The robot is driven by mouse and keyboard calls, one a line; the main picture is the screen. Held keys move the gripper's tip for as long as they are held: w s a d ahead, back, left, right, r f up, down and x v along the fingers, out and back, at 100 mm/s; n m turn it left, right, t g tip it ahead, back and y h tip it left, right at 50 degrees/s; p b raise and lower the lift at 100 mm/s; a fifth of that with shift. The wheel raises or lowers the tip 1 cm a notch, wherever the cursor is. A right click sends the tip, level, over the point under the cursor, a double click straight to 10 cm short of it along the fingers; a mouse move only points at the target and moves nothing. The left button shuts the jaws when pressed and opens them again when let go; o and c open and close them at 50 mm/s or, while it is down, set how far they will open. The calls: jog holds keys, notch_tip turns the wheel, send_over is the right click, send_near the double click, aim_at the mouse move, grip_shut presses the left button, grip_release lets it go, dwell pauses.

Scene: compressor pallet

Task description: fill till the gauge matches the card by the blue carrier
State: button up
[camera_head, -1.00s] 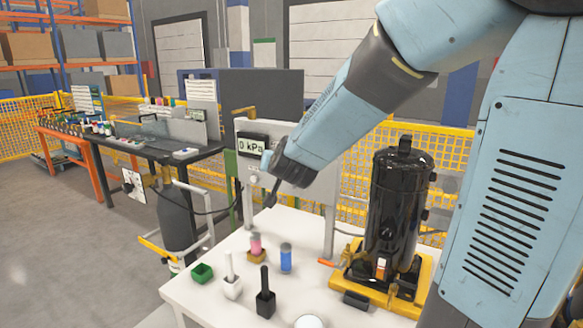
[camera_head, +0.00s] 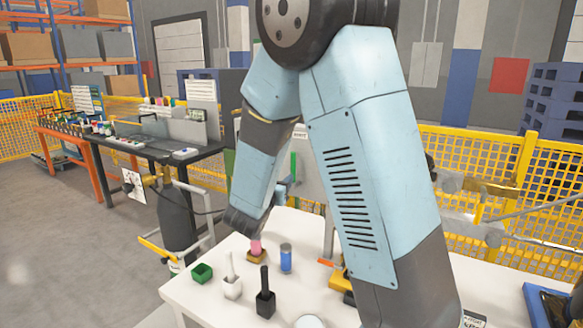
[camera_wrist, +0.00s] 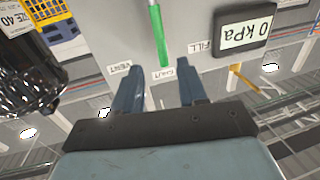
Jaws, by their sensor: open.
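A wall panel in the wrist view carries a gauge (camera_wrist: 243,28) that reads 0 kPa. It appears upside down there, with labels FILL, SHUT and VENT. A green lever (camera_wrist: 159,35) stands near the SHUT label (camera_wrist: 163,74). My gripper (camera_wrist: 157,66) is open and empty, its fingers on either side of SHUT and the lever's end just beyond the tips. In the head view the arm hides the gauge; a green strip that looks like the lever (camera_head: 293,165) shows. A blue carrier-like tray (camera_head: 530,300) is at the lower right, with a card (camera_head: 474,320) beside it, its writing unreadable.
A black gas bottle on a cart (camera_head: 176,225) stands left. Yellow fencing (camera_head: 480,160) lies behind.

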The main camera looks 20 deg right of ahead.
aim_at(292, 167)
jog(key=x, duration=1.2)
grip_shut()
dwell(0.3)
